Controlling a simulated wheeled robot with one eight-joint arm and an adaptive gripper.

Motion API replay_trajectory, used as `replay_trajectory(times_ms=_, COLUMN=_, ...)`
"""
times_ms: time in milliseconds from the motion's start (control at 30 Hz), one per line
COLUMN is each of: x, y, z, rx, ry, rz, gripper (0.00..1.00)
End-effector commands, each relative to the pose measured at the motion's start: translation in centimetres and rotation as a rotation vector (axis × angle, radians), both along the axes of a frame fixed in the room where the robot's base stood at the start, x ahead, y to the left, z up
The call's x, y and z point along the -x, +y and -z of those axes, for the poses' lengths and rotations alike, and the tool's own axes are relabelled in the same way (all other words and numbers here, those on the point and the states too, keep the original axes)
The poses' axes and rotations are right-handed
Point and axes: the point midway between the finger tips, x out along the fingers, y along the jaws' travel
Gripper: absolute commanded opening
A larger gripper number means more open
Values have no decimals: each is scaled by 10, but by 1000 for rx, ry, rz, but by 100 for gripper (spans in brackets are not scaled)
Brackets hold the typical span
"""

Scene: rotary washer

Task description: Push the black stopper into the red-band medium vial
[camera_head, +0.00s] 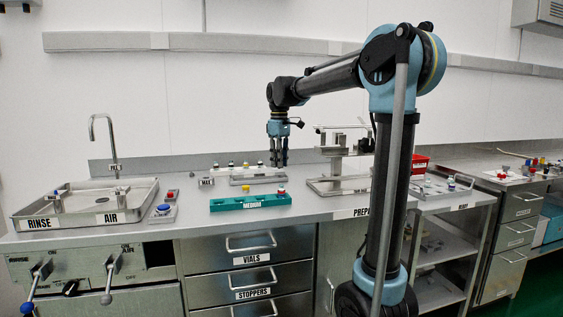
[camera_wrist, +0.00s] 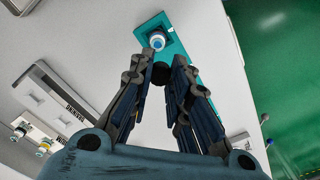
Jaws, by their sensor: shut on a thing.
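My gripper (camera_head: 278,162) points down over the counter, behind the right part of the teal rack marked MEDIUM (camera_head: 228,205). In the wrist view its fingers (camera_wrist: 160,76) are closed on a small dark piece, the black stopper (camera_wrist: 161,73), at the fingertips. A red-topped vial (camera_head: 281,190) stands at the right end of the teal rack in the head view. In the wrist view a vial with a white rim and blue inside (camera_wrist: 157,41) shows just beyond the stopper, on the teal rack (camera_wrist: 178,46). The stopper appears apart from it; its band colour cannot be made out there.
A metal stand (camera_head: 342,184) is to the right, a sink tray (camera_head: 85,207) to the left. Bare counter lies in front of the stand.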

Motion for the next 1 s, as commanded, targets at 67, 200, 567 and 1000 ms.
replay_trajectory(times_ms=67, x=-1, y=-5, z=0, rx=0, ry=0, rz=7, gripper=8)
replay_trajectory(times_ms=200, x=-3, y=-9, z=0, rx=0, ry=0, rz=13, gripper=8)
replay_trajectory(times_ms=567, x=-4, y=-12, z=11, rx=0, ry=0, rz=17, gripper=8)
replay_trajectory(times_ms=1000, x=-4, y=-12, z=39, rx=0, ry=0, rz=16, gripper=8)
